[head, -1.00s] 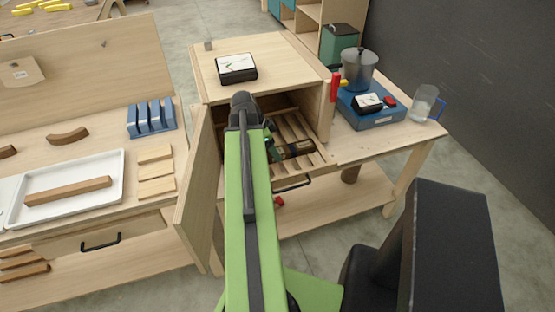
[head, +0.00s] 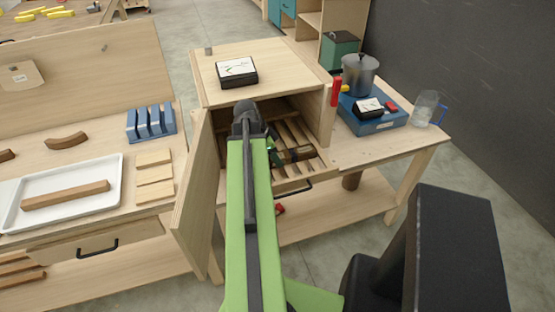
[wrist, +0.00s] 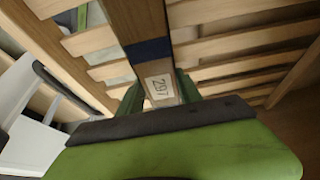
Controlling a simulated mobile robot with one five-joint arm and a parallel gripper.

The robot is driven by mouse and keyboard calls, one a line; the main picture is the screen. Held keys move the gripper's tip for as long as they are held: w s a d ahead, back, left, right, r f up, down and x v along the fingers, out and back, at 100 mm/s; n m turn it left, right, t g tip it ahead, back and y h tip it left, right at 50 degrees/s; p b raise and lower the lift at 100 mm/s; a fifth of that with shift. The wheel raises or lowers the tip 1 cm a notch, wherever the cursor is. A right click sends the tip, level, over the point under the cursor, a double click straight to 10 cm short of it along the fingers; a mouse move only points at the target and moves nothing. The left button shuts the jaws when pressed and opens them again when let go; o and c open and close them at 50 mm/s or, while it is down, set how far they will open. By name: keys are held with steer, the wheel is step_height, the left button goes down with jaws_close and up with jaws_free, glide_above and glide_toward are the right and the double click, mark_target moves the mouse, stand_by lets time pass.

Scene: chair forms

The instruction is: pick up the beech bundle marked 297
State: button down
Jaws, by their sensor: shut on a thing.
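The beech bundle (wrist: 147,30) is a brown wooden piece with a dark blue band and a pale label reading 297. It fills the middle of the wrist view and points away from me. My gripper (wrist: 160,92) is shut on its near end, with a green jaw on each side of the label. In the head view, my gripper (head: 275,152) reaches into the open cabinet and the bundle (head: 297,154) shows over the slatted rack (head: 314,163). My arm hides part of the cabinet's inside. I cannot tell whether the bundle still touches the slats.
The cabinet's open door (head: 193,195) stands close left of my arm. Its top (head: 290,65) and right wall (head: 327,112) bound the opening. A white tray (head: 112,203) lies on the left bench. A blue hotplate (head: 372,126) with a pot (head: 360,75) stands right.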

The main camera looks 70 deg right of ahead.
mark_target(280, 155)
steer(key=shift+r, duration=0.1)
step_height(280, 155, up, 4)
steer(key=p, duration=0.4)
steer(key=shift+r, duration=0.15)
steer(key=s+r+p, duration=0.6)
steer(key=s+p, duration=0.1)
steer(key=s, duration=0.4)
steer(key=shift+s+d+r, duration=0.15)
steer(key=shift+s+r, duration=0.2)
steer(key=shift+r, duration=0.05)
